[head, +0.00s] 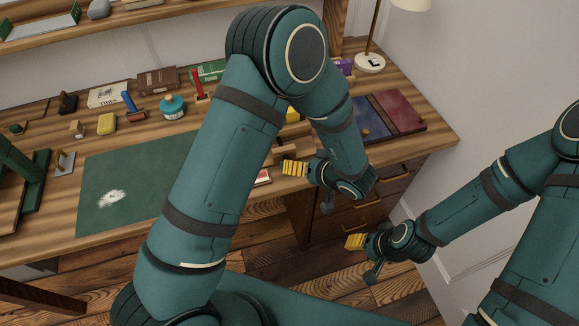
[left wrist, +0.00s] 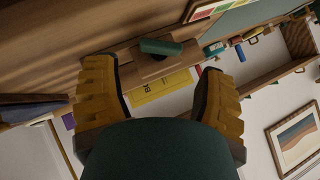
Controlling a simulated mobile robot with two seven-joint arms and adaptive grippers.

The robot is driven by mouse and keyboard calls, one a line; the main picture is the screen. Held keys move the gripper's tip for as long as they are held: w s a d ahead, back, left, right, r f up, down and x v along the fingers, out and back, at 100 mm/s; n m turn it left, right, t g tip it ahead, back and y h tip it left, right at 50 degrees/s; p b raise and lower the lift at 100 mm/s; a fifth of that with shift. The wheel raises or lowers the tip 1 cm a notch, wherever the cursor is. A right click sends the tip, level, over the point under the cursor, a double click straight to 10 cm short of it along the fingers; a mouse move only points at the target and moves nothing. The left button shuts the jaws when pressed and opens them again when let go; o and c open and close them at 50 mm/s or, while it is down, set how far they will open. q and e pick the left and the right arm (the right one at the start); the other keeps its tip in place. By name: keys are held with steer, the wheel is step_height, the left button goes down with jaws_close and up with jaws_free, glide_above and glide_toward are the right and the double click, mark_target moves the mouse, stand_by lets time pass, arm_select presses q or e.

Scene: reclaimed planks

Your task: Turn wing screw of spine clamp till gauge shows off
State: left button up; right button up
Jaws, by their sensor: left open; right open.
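A wooden frame, apparently the spine clamp (head: 287,152), stands near the desk's front edge, partly hidden behind my left arm. In the left wrist view the wooden clamp (left wrist: 150,68) carries a dark green rounded piece (left wrist: 161,47), which looks like the wing screw. A yellow book (left wrist: 163,90) with dark letters lies by it. A strip with coloured fields, possibly the gauge (left wrist: 208,9), is at the top edge; its reading cannot be made out. My left gripper (head: 294,168) is open, its fingers apart in front of the clamp. My right gripper (head: 356,241) is open and empty, below the desk top.
A green mat (head: 125,180) lies on the desk to the left. A red book (head: 392,112) and a blue book lie at the right. A teal jar (head: 172,107), a yellow block (head: 107,123) and several small tools stand behind the mat. Drawers (head: 362,215) are below.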

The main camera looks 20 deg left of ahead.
arm_select(q)
steer(key=b+x, duration=0.1)
steer(key=x, duration=0.5)
steer(key=shift+a, duration=0.1)
steer(key=c, duration=0.9)
